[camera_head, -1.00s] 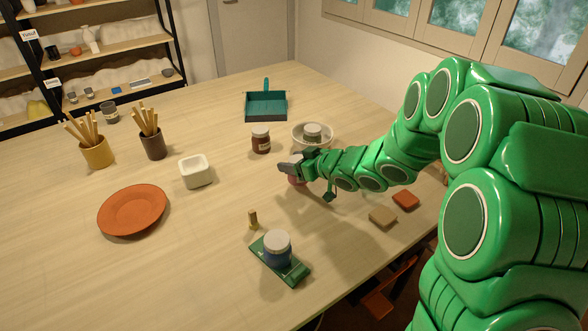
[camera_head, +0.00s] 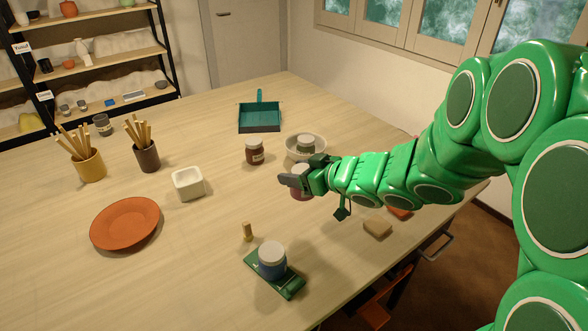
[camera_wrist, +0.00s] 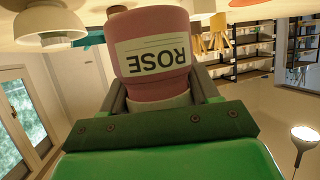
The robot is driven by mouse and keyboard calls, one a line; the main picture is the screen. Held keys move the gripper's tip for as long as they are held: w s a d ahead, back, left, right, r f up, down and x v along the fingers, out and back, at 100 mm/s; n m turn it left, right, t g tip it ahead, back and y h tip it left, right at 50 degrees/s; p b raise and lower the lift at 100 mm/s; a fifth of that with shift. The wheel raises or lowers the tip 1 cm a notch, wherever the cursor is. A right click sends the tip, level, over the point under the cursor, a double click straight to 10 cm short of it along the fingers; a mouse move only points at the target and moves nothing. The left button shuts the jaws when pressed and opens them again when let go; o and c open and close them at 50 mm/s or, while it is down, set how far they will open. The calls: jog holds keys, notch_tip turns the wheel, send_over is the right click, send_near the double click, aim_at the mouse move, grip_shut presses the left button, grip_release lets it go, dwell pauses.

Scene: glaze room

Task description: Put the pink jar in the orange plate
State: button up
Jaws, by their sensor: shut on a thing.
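The pink jar (camera_head: 301,190) is held in my gripper (camera_head: 292,181), to the right of the table's middle in the head view. The fingers partly cover it there. In the wrist view the jar (camera_wrist: 157,50) fills the middle, upside down in the picture, with a white label reading ROSE. My gripper's fingers (camera_wrist: 160,88) press on both its sides. I cannot tell how far it is above the table. The orange plate (camera_head: 125,224) lies empty at the left of the table, well away from my gripper.
A white square pot (camera_head: 188,184) stands between plate and gripper. Behind are a brown jar (camera_head: 255,152), a white bowl (camera_head: 291,152) holding a jar, and a dustpan (camera_head: 260,119).

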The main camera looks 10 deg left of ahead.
jog(key=shift+s+d+r, duration=0.2)
jog(key=shift+s+r, duration=0.05)
jog(key=shift+s, duration=0.25)
jog(key=shift+s+d+r, duration=0.25)
jog(key=shift+s, duration=0.3)
jog(key=shift+s+d+r, duration=0.2)
jog(key=shift+s+r, duration=0.05)
jog(key=shift+s, duration=0.25)
